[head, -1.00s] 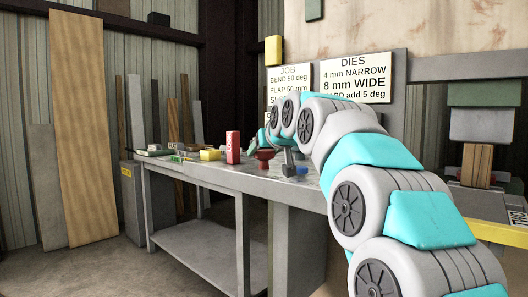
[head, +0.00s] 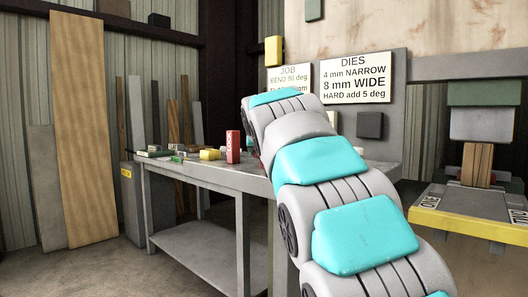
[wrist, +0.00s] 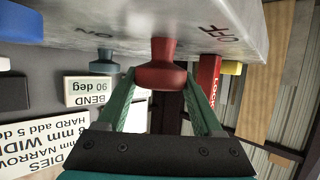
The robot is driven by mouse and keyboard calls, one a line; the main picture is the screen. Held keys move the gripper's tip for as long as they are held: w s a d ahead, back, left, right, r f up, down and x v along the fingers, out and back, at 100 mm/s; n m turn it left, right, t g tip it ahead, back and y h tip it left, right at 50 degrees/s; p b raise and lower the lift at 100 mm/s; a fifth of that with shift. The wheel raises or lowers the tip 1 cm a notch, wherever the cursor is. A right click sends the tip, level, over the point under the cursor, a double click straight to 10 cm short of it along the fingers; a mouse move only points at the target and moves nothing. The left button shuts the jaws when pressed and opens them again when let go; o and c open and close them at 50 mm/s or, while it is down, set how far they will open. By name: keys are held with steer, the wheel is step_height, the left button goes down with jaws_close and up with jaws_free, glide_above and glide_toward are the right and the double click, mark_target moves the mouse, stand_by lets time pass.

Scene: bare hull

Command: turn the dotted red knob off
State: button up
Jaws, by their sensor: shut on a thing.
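The wrist view is upside down. In it the red knob (wrist: 162,52) sticks out from a grey surface (wrist: 150,20) marked OFF on the right and ON on the left. My gripper (wrist: 161,76) has its two green fingers on either side of the knob's wide end and is shut on it. No dots can be made out on the knob from here. In the head view my arm hides the knob and my gripper; the workbench (head: 215,172) shows behind it.
A red LOCK block (wrist: 208,78) stands close beside the right finger in the wrist view; a grey-green knob (wrist: 104,57) is to the left. In the head view a red block (head: 233,147) and yellow block (head: 210,155) are on the bench. A yellow-edged machine (head: 470,228) stands at right.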

steer(key=o, duration=1.4)
steer(key=shift+c, duration=0.2)
steer(key=v, duration=0.8)
steer(key=shift+w+b, duration=0.1)
steer(key=shift+b, duration=0.3)
